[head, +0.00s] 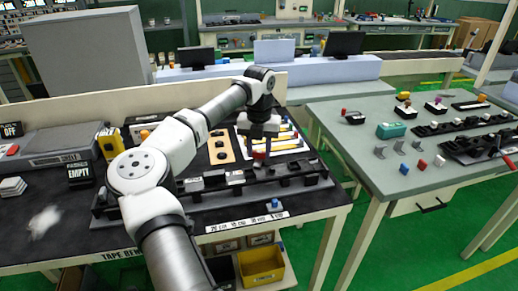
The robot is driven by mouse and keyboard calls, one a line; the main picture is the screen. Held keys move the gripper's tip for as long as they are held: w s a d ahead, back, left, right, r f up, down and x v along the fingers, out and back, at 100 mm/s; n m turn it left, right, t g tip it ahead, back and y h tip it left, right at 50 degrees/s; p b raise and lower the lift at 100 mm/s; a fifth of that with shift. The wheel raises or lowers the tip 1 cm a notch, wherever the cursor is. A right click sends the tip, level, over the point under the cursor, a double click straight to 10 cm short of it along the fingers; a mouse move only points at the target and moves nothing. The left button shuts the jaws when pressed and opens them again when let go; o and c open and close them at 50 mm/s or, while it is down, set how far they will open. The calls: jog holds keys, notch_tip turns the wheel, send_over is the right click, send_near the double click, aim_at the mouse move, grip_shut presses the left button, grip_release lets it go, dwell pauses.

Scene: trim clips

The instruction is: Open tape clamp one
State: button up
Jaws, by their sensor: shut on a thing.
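My gripper (260,147) is over the back part of the dark tape bench (60,224), pointing down. Its fingers are shut on a small red part (259,155), which looks like a clamp handle. The fingers hide most of it, and I cannot read which clamp it belongs to. A dark fixture rail (262,190) with several black and grey blocks runs along the bench in front of the gripper. White labels (247,221) are on the front edge below the rail; their text is too small to read surely.
A yellow device (110,142), an EMPTY sign (79,174) and a white stack (12,187) stand at left. A tan board (221,146) lies behind the rail. A second table (378,150) with clips and blocks stands at right, across a gap. A yellow bin (262,266) sits below.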

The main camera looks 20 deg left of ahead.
aim_at(259, 152)
jog(key=m, duration=0.5)
jog(key=shift+m, duration=0.3)
jog(key=shift+m+p, duration=0.5)
jog(key=shift+m, duration=1.8)
jog(key=o, duration=1)
notch_tip(259, 152, up, 14)
jog(key=shift+f+b, duration=0.1)
jog(key=shift+b, duration=1.05)
